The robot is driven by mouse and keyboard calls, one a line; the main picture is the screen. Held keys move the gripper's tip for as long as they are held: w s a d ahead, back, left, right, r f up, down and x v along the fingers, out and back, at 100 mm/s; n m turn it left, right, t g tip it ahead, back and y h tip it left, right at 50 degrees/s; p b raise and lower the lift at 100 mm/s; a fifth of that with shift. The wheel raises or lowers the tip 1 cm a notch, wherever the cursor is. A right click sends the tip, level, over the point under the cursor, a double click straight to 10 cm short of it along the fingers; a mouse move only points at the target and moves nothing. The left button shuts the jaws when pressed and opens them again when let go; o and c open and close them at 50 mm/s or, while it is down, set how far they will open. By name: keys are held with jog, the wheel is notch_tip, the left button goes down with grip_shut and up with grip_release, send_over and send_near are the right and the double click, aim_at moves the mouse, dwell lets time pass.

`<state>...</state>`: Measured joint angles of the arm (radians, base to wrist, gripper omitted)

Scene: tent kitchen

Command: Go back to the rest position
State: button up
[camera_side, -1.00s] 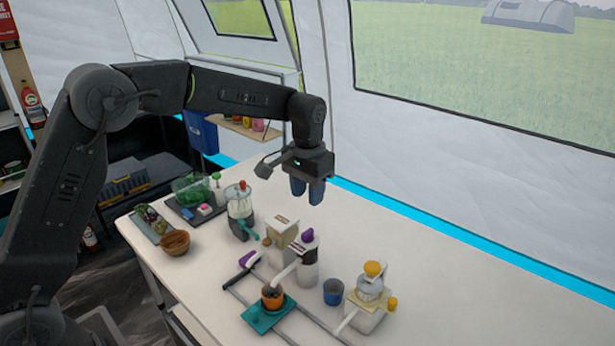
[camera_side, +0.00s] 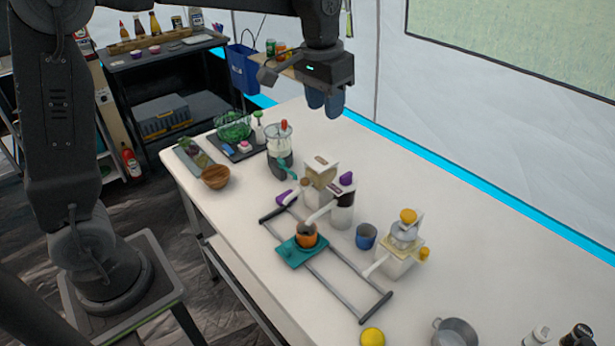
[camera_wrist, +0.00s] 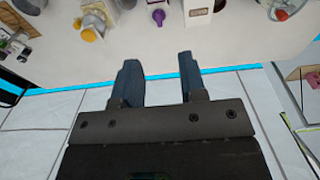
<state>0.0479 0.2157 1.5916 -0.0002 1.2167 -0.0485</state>
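My gripper (camera_side: 324,103) is up in the air above the back part of the white table (camera_side: 480,250), near the tent wall. Its two blue-grey fingers stand apart with nothing between them. The wrist view shows the same open gripper (camera_wrist: 160,82) with the table's back edge and the cyan strip beyond the fingers. No object touches it.
An orange cup (camera_side: 306,236) is on a teal plate (camera_side: 292,254) at a rail frame. Near it are dispensers, a blue cup (camera_side: 366,236) and a blender (camera_side: 280,150). A wooden bowl (camera_side: 215,177) is at the left. A metal pot (camera_side: 455,332) is at the front.

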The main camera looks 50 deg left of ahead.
jog(key=s+a+f+t, duration=0.1)
jog(key=s+t, duration=0.3)
jog(key=s, duration=1.8)
jog(key=shift+s+a+f, duration=0.3)
jog(key=shift+s+a, duration=0.1)
jog(key=shift+a, duration=0.1)
jog(key=shift+o, duration=0.3)
